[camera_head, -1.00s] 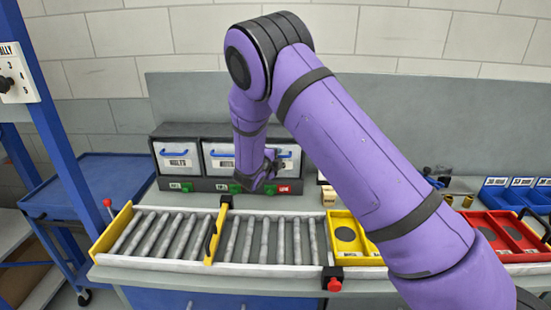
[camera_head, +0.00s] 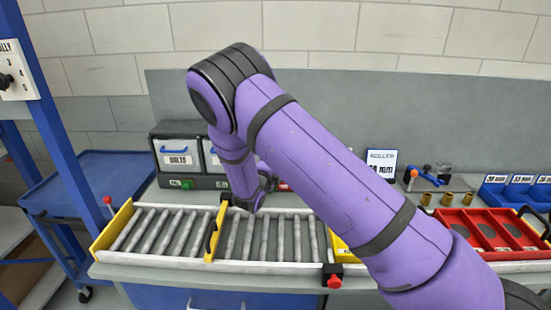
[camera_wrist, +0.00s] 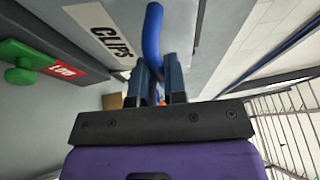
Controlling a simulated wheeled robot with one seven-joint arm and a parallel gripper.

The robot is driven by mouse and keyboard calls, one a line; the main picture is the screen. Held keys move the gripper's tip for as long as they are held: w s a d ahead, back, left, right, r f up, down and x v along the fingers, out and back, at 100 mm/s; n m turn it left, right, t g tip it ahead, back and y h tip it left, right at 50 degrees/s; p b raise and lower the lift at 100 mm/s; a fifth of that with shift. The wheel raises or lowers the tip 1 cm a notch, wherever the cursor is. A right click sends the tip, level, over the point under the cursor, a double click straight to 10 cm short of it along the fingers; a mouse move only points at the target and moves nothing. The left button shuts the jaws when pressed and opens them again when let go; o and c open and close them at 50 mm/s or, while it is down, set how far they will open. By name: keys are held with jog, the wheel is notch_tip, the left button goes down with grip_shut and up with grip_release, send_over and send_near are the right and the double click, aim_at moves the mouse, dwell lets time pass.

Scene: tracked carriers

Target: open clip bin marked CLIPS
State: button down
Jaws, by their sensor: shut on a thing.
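The clip bin's pale front with its CLIPS label (camera_wrist: 103,30) shows in the wrist view. Its blue bar handle (camera_wrist: 152,32) runs down between my fingers. My gripper (camera_wrist: 161,85) is shut on this handle. In the head view my arm hides the clip bin, and my gripper (camera_head: 266,184) shows only partly, behind the roller track. I cannot tell from these views how far the bin stands out of its housing.
A BOLTS bin (camera_head: 178,160) with a blue handle sits in the dark housing at left. The roller track (camera_head: 160,232) lies in front. Red trays (camera_head: 480,226) and blue bins (camera_head: 495,190) stand at right. A green knob (camera_wrist: 20,76) is near the gripper.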

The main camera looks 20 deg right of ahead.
jog(key=shift+m+t+h, duration=0.5)
jog(key=shift+t+h, duration=0.3)
jog(key=shift+s+a+f, duration=0.3)
jog(key=shift+s+f, duration=0.55)
jog(key=shift+f, duration=0.15)
jog(key=shift+s+a+f, duration=0.25)
jog(key=shift+s+f, duration=0.6)
jog(key=shift+f, duration=0.15)
jog(key=c, duration=1.2)
grip_release()
jog(key=shift+w+f, duration=0.1)
jog(key=shift+o, duration=0.2)
